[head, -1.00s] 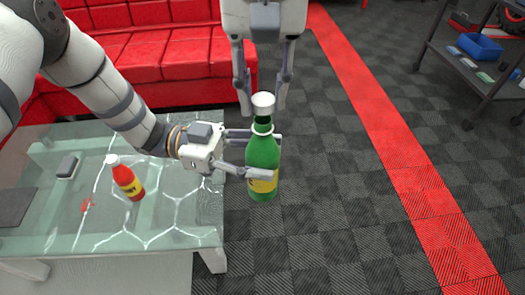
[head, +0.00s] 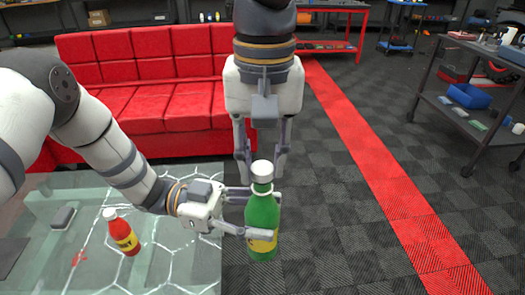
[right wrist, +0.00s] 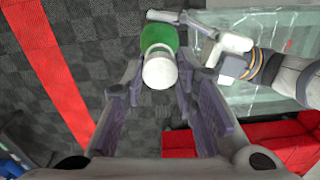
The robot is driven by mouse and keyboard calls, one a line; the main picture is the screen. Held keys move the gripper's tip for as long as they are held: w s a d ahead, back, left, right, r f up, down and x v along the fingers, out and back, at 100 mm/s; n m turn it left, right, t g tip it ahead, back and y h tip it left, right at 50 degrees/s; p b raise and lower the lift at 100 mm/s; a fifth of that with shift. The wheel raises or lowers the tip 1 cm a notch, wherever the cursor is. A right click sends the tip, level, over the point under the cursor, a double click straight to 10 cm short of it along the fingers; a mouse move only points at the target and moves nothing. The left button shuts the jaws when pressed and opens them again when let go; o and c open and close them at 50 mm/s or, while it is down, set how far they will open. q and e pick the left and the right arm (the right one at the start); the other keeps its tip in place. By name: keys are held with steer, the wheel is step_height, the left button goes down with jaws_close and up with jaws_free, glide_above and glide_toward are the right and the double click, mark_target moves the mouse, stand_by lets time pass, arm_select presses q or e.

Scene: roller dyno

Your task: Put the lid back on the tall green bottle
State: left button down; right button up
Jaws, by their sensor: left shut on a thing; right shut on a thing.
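The tall green bottle (head: 262,214) with a yellow label stands upright off the right edge of the glass table, held in the air. My left gripper (head: 268,216) is shut around its body from the left. The white lid (head: 262,171) is at the top of the bottle's neck, in line with it. My right gripper (head: 262,168) comes down from above and is shut on the lid, its fingers on either side. In the right wrist view the lid (right wrist: 159,71) covers the neck of the green bottle (right wrist: 160,38). I cannot tell whether it is fully seated.
A red bottle (head: 124,236) with a white cap and a small grey block (head: 63,217) are on the glass table (head: 180,255). A red sofa (head: 150,90) stands behind. A dark cart (head: 460,110) with a blue bin is at the right. The checkered floor between is clear.

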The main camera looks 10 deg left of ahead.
steer(key=shift+f, duration=0.25)
steer(key=shift+f, duration=0.6)
stand_by(0.3)
steer(key=m, duration=0.5)
steer(key=shift+m, duration=0.3)
steer(key=m, duration=0.4)
steer(key=shift+m, duration=0.4)
steer(key=o, duration=0.7)
steer(key=shift+c, duration=0.2)
steer(key=shift+a+r, duration=0.1)
steer(key=shift+r, duration=2.25)
steer(key=shift+c, duration=0.3)
